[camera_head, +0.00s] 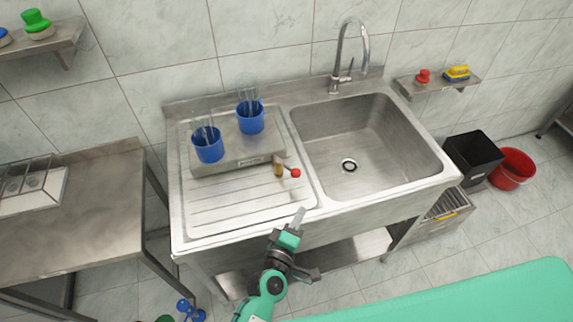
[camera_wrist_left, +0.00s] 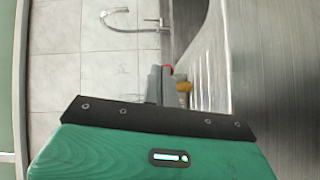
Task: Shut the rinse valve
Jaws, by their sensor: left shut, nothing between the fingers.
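The rinse valve (camera_head: 279,169) is a small brass body with a lever ending in a red ball (camera_head: 295,173). It sits at the front right of the steel rinse stand (camera_head: 222,162) on the drainboard, and the lever points right. My left gripper (camera_head: 299,214) is shut and empty at the front edge of the sink unit, nearer than the valve and apart from it. In the left wrist view the closed fingers (camera_wrist_left: 160,84) partly cover the valve; its brass part (camera_wrist_left: 184,87) and a bit of red (camera_wrist_left: 168,69) show beside them. My right gripper is not in view.
Two blue cups (camera_head: 208,145) with clear tubes stand on the rinse stand. The sink basin (camera_head: 399,137) with a tall faucet (camera_head: 338,86) is to the right. A steel table (camera_head: 83,217) stands left. Black (camera_head: 473,157) and red (camera_head: 512,168) bins stand right.

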